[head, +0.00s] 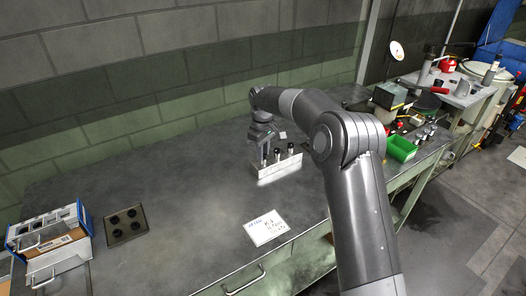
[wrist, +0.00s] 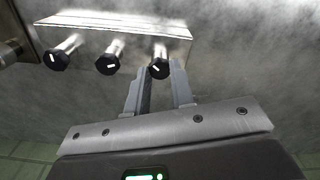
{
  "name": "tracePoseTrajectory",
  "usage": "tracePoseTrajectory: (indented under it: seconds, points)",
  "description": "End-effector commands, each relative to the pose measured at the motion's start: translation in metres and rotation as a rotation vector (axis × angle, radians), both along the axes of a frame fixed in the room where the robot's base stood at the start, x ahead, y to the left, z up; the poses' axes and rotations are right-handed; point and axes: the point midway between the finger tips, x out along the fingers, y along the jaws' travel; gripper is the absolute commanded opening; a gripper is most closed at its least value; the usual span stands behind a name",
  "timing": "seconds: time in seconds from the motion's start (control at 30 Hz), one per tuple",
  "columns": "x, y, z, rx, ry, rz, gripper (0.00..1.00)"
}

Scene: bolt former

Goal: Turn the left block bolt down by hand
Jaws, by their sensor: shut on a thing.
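A pale metal block (head: 277,171) stands on the grey bench; it also shows at the top of the wrist view (wrist: 120,22). Bolts with black heads stick up out of it. My gripper (head: 264,160) points down at the block's left end in the head view. In the wrist view its two fingers (wrist: 164,74) are shut on the left block bolt (wrist: 159,68), which appears rightmost there. The middle bolt (wrist: 109,64) and the far bolt (wrist: 59,60) stand free beside it, shanks showing. In the head view my gripper partly hides the left bolt.
A white card with writing (head: 266,228) lies in front of the block. A dark plate with round holes (head: 125,225) and a blue-and-white box (head: 48,237) are at the left. A green bin (head: 402,149) stands right, beyond my arm. The bench between is clear.

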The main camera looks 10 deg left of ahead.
Motion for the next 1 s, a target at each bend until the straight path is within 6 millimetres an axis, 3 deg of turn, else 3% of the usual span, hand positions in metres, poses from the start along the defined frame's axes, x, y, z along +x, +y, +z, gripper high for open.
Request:
tracePoseTrajectory:
  seconds: [0.5, 1.0]
  points:
    - [0.0003, 0.0005, 0.0010, 0.001, -0.003, -0.323, 0.00]
    - [0.0006, 0.0005, 0.0013, 0.002, -0.002, -0.379, 0.00]
